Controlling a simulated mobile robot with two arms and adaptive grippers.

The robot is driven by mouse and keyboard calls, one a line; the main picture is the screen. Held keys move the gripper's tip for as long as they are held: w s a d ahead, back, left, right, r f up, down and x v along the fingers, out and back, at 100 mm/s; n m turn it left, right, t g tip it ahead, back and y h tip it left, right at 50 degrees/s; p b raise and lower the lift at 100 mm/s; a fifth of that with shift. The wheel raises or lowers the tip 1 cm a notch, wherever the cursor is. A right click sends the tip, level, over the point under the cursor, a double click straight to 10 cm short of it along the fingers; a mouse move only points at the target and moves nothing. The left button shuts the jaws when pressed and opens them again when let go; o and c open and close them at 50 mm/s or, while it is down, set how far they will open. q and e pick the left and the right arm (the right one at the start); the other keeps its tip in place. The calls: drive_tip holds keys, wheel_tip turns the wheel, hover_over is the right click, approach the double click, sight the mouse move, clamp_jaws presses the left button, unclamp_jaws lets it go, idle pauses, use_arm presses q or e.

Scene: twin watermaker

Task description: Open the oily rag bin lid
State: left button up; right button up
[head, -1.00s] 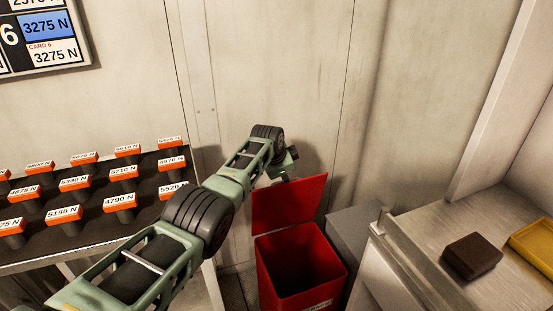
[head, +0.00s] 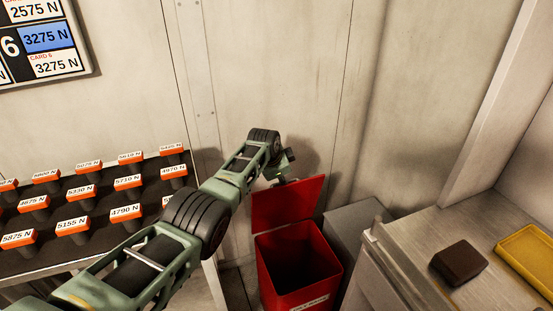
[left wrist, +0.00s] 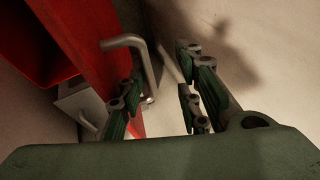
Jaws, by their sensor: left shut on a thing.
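The red oily rag bin (head: 265,270) stands on the floor at the lower middle of the head view, with its dark inside showing. Its red lid (head: 290,205) is raised, standing up at the back of the opening. In the left wrist view the lid (left wrist: 92,50) runs down the left side, with a bent metal handle (left wrist: 127,41) on it. My left gripper (head: 284,172) is at the lid's top, behind it. In the wrist view its fingers (left wrist: 160,98) sit either side of the handle and are shut on it; the exact contact is partly hidden. My right gripper is out of view.
A grey box (head: 352,228) stands right of the bin. A metal counter (head: 425,255) at the right holds a dark block (head: 459,262) and a yellow tray (head: 527,262). A rack of orange-labelled weights (head: 75,226) stands left. The wall is close behind.

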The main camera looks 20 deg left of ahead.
use_arm(q)
wheel_tip(320, 180, up, 6)
drive_tip(key=s+a+p, duration=0.1)
drive_tip(key=a+p, duration=0.1)
drive_tip(key=p, duration=0.3)
drive_tip(key=shift+a+t, duration=0.2)
drive_tip(key=shift+t, duration=0.1)
drive_tip(key=shift+w+f, duration=0.1)
